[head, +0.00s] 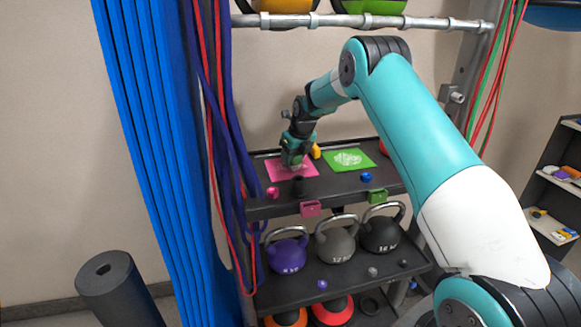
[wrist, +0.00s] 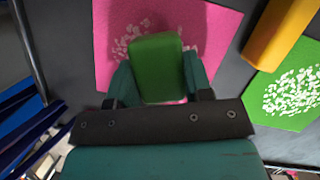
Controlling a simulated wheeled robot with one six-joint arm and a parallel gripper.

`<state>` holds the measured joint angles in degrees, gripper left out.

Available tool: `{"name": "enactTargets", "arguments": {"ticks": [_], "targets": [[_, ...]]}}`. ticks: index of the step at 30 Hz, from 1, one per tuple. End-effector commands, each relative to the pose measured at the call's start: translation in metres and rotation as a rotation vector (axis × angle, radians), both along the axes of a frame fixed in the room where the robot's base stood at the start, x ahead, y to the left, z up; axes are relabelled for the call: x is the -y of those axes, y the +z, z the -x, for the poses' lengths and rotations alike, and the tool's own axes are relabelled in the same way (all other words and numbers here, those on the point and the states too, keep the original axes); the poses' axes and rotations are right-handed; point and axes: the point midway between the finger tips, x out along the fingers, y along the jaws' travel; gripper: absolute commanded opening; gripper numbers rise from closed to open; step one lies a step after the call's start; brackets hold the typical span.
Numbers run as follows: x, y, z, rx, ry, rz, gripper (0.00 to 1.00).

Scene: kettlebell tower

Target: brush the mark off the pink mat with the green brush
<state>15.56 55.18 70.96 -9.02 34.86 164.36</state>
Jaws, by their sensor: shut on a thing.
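My gripper (head: 293,160) is over the pink mat (head: 282,174) on the upper shelf. In the wrist view my gripper (wrist: 159,78) is shut on the green brush (wrist: 158,62), with a teal finger on each side of it. The pink mat (wrist: 205,30) lies beneath the brush. A speckled white mark (wrist: 128,40) shows on the mat, partly hidden by the brush. I cannot tell whether the brush touches the mat.
A green mat (head: 349,160) with a white mark lies to the right. A yellow-orange object (head: 316,151) stands between the mats. Small pink (head: 272,192) and blue (head: 366,178) items sit near the shelf's front edge. Kettlebells (head: 337,245) stand below; blue bands (head: 155,150) hang at left.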

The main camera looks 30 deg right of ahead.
Motion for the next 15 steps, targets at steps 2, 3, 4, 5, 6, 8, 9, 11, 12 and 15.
{"name": "enactTargets", "arguments": {"ticks": [2,3,4,5,6,8,9,11,12,15], "targets": [[0.009,0.0,-0.001,-0.001,-0.003,0.0,0.07],[0.013,0.0,-0.001,-0.001,-0.003,0.0,0.07],[0.015,0.0,-0.001,0.0,-0.003,0.001,0.07],[0.016,-0.001,-0.002,0.0,-0.003,0.001,0.07],[0.017,-0.001,-0.002,0.0,-0.002,0.002,0.07],[0.018,-0.001,-0.002,0.0,-0.001,0.001,0.07],[0.018,-0.001,-0.002,0.0,-0.002,0.002,0.07],[0.018,-0.001,-0.002,0.0,-0.001,0.001,0.07],[0.018,-0.001,-0.002,0.0,-0.001,0.001,0.07],[0.018,-0.001,-0.001,-0.001,-0.001,0.001,0.07]]}}
